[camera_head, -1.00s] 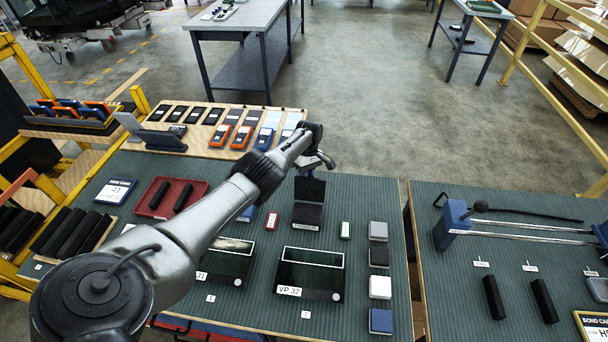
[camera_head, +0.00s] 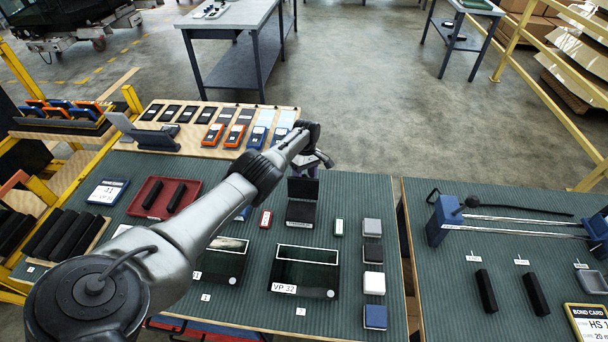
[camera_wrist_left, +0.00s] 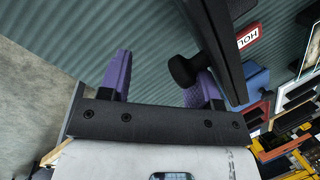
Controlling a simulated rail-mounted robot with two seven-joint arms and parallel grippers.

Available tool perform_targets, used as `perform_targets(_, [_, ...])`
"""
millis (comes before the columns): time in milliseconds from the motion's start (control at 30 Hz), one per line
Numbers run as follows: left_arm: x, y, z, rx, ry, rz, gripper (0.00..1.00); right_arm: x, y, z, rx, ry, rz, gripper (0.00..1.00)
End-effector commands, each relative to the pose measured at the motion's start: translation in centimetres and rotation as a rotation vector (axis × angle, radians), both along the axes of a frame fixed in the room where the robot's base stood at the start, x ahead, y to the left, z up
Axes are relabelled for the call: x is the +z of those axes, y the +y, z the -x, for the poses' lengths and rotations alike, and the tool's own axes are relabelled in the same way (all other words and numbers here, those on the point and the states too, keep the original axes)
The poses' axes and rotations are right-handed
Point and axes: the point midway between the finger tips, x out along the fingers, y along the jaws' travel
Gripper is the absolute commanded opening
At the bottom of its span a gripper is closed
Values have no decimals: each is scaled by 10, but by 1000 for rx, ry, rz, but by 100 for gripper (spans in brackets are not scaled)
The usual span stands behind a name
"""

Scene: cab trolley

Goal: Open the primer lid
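The primer box (camera_head: 300,211) is a small black case on the green ribbed bench. Its black lid (camera_head: 303,188) stands raised, roughly upright, at the box's far side. My left gripper (camera_head: 316,162) is just beyond and above the lid, its fingers partly hidden by the wrist. In the left wrist view the two purple fingers (camera_wrist_left: 162,68) are spread apart. A dark panel with a round black knob (camera_wrist_left: 184,70), apparently the lid, lies by the right-hand finger and partly covers it. Whether they touch cannot be told. My right gripper is out of view.
Two dark glass-topped trays, one labelled VP 32 (camera_head: 306,270), sit nearer on the bench. A column of small blocks (camera_head: 373,283) stands to the right. A red tray (camera_head: 165,198) lies left, and a wooden board of devices (camera_head: 222,135) lies beyond. My left arm crosses above the bench.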

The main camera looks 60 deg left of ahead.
Motion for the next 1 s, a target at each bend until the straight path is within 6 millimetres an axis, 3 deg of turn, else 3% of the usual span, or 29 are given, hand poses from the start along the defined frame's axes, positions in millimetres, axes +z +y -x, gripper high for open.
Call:
perform_targets(167, [12,1,-4,0,-6,3,55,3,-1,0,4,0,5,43])
perform_targets(700, [105,23,-19,-1,-5,0,55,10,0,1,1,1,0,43])
perform_targets(1000, [129,30,-22,-1,0,-1,55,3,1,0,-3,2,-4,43])
